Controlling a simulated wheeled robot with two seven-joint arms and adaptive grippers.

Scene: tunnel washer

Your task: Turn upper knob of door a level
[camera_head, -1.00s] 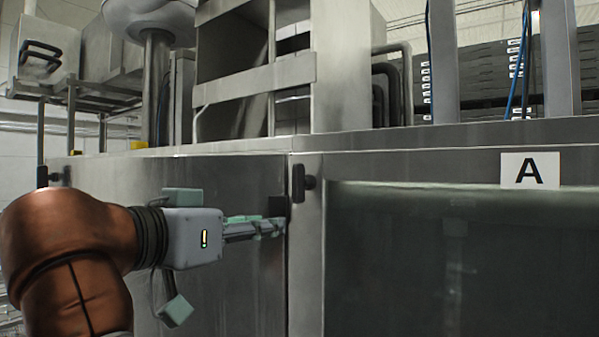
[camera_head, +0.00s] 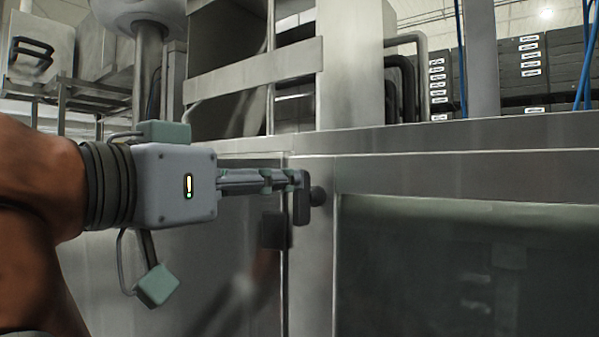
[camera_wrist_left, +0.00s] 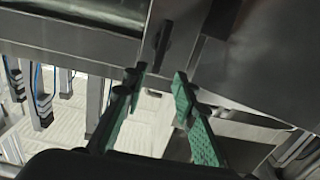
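The upper knob (camera_head: 301,205) is a dark upright bar on a round stem, on the steel frame at the left edge of door a (camera_head: 470,270). My left gripper (camera_head: 294,179) comes in from the left, and its fingertips overlap the upper end of the knob in the head view. In the left wrist view, the gripper (camera_wrist_left: 158,76) is open with its green-padded fingers apart. The knob (camera_wrist_left: 163,45) shows there just beyond the gap between the tips; I cannot tell whether they touch it. My right gripper is not in view.
The flat steel side panel (camera_head: 225,285) lies close behind the left gripper and shows dark reflections. A steel ledge (camera_head: 450,135) runs above the door. A steel chute (camera_head: 255,68) stands above, with stacked dark crates (camera_head: 530,65) behind.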

